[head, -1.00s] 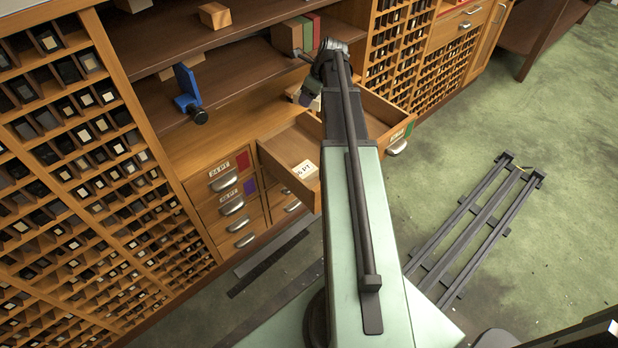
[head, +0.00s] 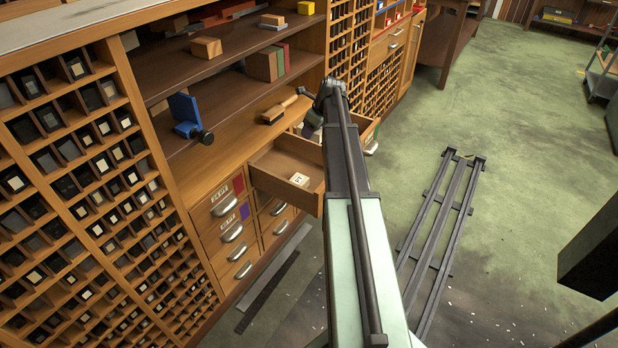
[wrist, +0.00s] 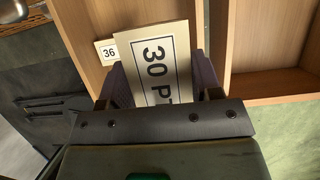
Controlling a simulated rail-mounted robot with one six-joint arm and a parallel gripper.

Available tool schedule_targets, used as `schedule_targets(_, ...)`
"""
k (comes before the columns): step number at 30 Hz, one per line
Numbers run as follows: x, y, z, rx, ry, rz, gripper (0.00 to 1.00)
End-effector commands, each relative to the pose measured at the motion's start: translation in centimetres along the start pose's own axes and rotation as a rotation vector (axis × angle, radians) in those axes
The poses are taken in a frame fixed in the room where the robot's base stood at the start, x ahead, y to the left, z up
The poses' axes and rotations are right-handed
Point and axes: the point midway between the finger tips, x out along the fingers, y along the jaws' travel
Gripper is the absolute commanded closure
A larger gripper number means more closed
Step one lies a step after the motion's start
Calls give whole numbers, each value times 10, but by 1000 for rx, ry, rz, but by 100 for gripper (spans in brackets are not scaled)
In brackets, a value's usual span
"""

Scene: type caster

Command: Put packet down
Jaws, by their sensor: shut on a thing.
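A cream packet (wrist: 150,55) with a black-framed "30 PT" label sits between the dark fingers of my gripper (wrist: 158,88) in the wrist view. My gripper is shut on it. Beneath is an open wooden drawer (wrist: 92,25). A smaller cream piece marked "36" (wrist: 106,46) shows partly behind the packet. In the head view, the pulled-out drawer (head: 272,172) has a white label piece (head: 299,179) in its near corner. My arm hides the held packet and much of the drawer's right part there.
Type-case racks (head: 90,200) flank the shelves. The shelves hold a blue clamp-like tool (head: 187,113), a brush (head: 280,110) and wooden blocks (head: 206,47). Closed drawers (head: 225,215) lie below. A dark rail frame (head: 440,220) lies on the green floor, otherwise mostly open at right.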

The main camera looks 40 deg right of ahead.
Motion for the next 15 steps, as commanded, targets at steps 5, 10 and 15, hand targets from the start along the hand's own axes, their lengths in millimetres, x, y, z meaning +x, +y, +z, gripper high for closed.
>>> schedule_targets(5,68,0,-28,0,0,0,88)
schedule_targets(10,110,0,-46,0,0,0,88)
schedule_targets(15,117,0,-48,0,0,0,88)
